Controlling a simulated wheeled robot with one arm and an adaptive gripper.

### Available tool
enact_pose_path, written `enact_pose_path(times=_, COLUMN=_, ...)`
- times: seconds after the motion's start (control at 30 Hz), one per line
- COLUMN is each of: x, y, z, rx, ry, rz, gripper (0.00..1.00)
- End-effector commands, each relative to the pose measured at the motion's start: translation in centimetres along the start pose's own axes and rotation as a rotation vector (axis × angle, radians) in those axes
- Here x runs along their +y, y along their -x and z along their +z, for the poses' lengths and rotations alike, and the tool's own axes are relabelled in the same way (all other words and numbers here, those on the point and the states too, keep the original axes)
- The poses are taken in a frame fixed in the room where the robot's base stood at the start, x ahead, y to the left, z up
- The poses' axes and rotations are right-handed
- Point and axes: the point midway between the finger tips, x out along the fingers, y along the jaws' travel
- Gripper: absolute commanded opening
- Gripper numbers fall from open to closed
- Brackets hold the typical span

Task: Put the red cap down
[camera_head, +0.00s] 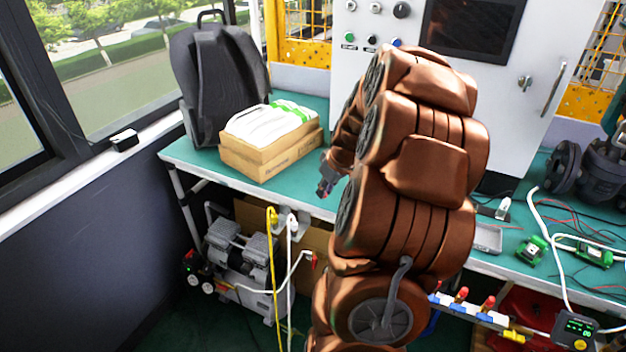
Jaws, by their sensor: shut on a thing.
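My gripper (325,184) shows small at the left of my brown arm, over the front part of the green bench top (225,173). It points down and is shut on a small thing. My arm hides the bench behind and to the right of the gripper. I cannot tell how high the gripper is above the bench.
A cardboard box (265,157) with white packs and a dark backpack (215,85) stand left on the bench. A white control cabinet (480,90) stands behind. Green boards (533,250) and cables lie right. A compressor (240,260) is below.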

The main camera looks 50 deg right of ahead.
Motion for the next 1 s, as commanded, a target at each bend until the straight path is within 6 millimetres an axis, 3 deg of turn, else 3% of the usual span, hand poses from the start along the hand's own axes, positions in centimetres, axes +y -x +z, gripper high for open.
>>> enact_pose_path(times=0.53, x=2.6, y=-3.3, z=-6.3, rx=0.0, ry=0.001, rz=0.001, gripper=0.0)
enact_pose_path(times=0.87, x=3.0, y=-3.9, z=-7.4, rx=0.001, ry=0.0, rz=0.0, gripper=0.0)
enact_pose_path(times=1.0, x=3.0, y=-5.4, z=-6.8, rx=-0.004, ry=-0.001, rz=-0.005, gripper=0.0)
